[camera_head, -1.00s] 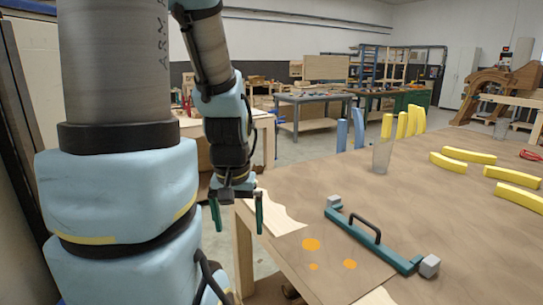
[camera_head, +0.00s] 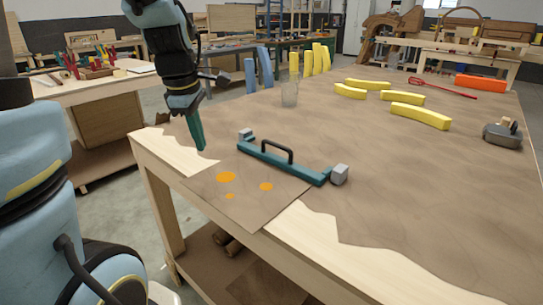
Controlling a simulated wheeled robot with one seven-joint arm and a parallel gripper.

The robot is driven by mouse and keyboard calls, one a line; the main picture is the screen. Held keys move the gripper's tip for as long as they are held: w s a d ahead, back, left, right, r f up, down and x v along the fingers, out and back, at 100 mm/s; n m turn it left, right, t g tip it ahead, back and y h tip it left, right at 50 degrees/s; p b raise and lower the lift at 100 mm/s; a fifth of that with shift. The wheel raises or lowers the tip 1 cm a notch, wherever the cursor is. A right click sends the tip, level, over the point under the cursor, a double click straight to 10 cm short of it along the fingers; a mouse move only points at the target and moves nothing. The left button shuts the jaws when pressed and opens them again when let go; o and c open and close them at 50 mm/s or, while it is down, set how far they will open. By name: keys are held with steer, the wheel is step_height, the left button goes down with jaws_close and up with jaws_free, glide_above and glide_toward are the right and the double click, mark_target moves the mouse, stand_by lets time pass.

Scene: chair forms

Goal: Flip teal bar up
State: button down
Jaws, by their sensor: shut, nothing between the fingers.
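The teal bar (camera_head: 304,172) lies flat on the workbench near its front edge, slanting from upper left to lower right. It has a black handle (camera_head: 277,147) on top and a grey block at each end, the right one (camera_head: 340,174) and the left one (camera_head: 246,134). My gripper (camera_head: 201,148) points down to the left of the bar, near the bench's left corner. Its teal fingers are shut together and empty, apart from the bar. I cannot tell whether the fingertips touch the bench.
A thin brown board (camera_head: 245,205) with orange spots lies in front of the bar. A clear cup (camera_head: 289,93) and upright blue and yellow pieces stand behind. Yellow curved pieces (camera_head: 420,116), a red tool (camera_head: 442,88) and a grey tool (camera_head: 502,134) lie to the right. The bench middle is clear.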

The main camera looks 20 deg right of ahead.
mark_target(276, 160)
steer(key=d+n+h+b, duration=0.1)
steer(key=d+n+b, duration=0.4)
steer(key=d+n, duration=0.6)
steer(key=shift+w+d+r+b, duration=0.15)
steer(key=shift+d+r+b, duration=0.2)
steer(key=shift+d, duration=0.8)
steer(key=shift+f, duration=0.2)
steer(key=x, duration=1)
steer(key=shift+d, duration=0.1)
steer(key=shift+w+d+r+p, duration=0.3)
steer(key=shift+d+r+p, duration=0.25)
steer(key=shift+d+r, duration=0.45)
steer(key=shift+w+d+r, duration=0.3)
steer(key=shift+w+d, duration=0.05)
steer(key=shift+d, duration=0.1)
steer(key=shift+r+p, duration=0.15)
steer(key=shift+p, duration=0.3)
steer(key=shift+w+d+r+p, duration=0.1)
steer(key=shift+d+r+p, duration=0.1)
steer(key=shift+p, duration=0.15)
